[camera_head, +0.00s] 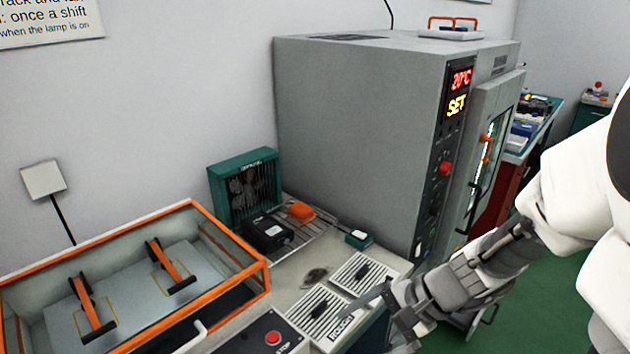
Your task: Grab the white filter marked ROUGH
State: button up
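The white filter marked ROUGH (310,305) lies flat near the front edge of the light bench. It is a slatted panel with a dark handle on top, and its label faces the front right. A second, similar white slatted filter (352,281) with a dark handle lies just behind it to the right; I cannot read any marking on it. My gripper (388,318) is just right of the ROUGH filter, by the bench edge. Its fingers look spread apart with nothing between them. One finger shows close to the filter's right side; I cannot tell whether it touches.
An orange-framed clear box (232,283) stands left of the filters, with a red stop button (272,338) in front. Behind are a wire rack (317,228), a black block (266,233), an orange block (301,211) and a green fan unit (245,187). A large grey oven (350,120) stands behind.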

jog(key=w+d+f+m+t+y, duration=0.2)
jog(key=w+f+m+y, duration=0.1)
jog(key=f+m, duration=0.25)
jog(key=m+t+b, duration=0.1)
jog(key=m+t, duration=0.4)
jog(key=m, duration=0.5)
send_near(321, 308)
jog(key=a, duration=0.1)
jog(key=w+a+b, duration=0.1)
jog(key=f, duration=0.1)
jog(key=shift+w+a+f+t, duration=0.1)
jog(key=shift+w+a+t, duration=0.2)
jog(key=shift+a, duration=0.1)
jog(key=shift+b+x, duration=0.45)
jog(key=shift+x, duration=2.25)
jog(key=shift+w+d+f, duration=0.1)
jog(key=shift+d, duration=0.05)
jog(key=shift+c, duration=0.3)
jog(key=c, duration=1.4)
